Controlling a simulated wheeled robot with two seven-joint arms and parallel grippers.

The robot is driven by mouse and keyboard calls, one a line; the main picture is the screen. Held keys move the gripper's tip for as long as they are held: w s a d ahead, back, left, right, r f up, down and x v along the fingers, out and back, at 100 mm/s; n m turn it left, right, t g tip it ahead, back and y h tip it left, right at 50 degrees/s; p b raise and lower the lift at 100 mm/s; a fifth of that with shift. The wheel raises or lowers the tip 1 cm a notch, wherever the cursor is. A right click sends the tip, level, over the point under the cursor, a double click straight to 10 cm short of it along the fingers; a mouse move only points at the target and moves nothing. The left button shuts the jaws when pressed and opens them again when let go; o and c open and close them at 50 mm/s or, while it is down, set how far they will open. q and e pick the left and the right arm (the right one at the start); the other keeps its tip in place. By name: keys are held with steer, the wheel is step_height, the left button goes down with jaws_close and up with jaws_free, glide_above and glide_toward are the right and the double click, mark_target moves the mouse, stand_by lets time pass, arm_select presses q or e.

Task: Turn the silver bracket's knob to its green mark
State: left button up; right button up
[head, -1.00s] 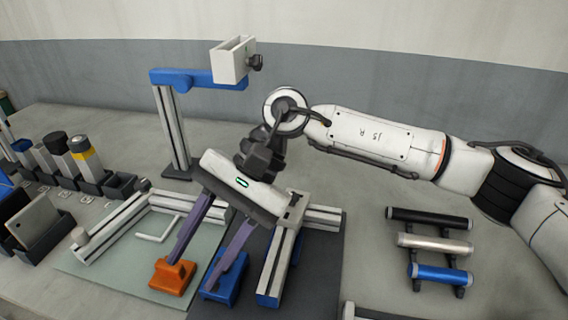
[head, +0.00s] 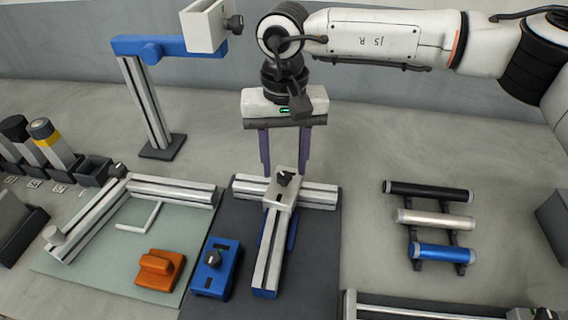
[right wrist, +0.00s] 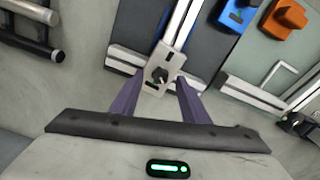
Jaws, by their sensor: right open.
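The silver bracket (head: 272,196) sits where the rails meet on the dark mat, with its black knob (head: 285,178) on top. The right wrist view shows the bracket (right wrist: 147,69) and its knob (right wrist: 160,75) from above, ahead of the fingertips. I cannot make out a green mark on it. My right gripper (head: 284,162) is open and empty, its purple fingers pointing down just behind the bracket in the head view. In the right wrist view the fingers (right wrist: 157,92) stand apart on either side of the knob's line. My left gripper is not in view.
A blue block with a knob (head: 217,270) and an orange block (head: 158,268) lie at the front. A post with a blue arm (head: 160,47) carries a pale box (head: 204,27) near my arm. A rack of rods (head: 432,219) stands right.

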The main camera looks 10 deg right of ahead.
steer(key=shift+f, duration=0.95)
jaws_close()
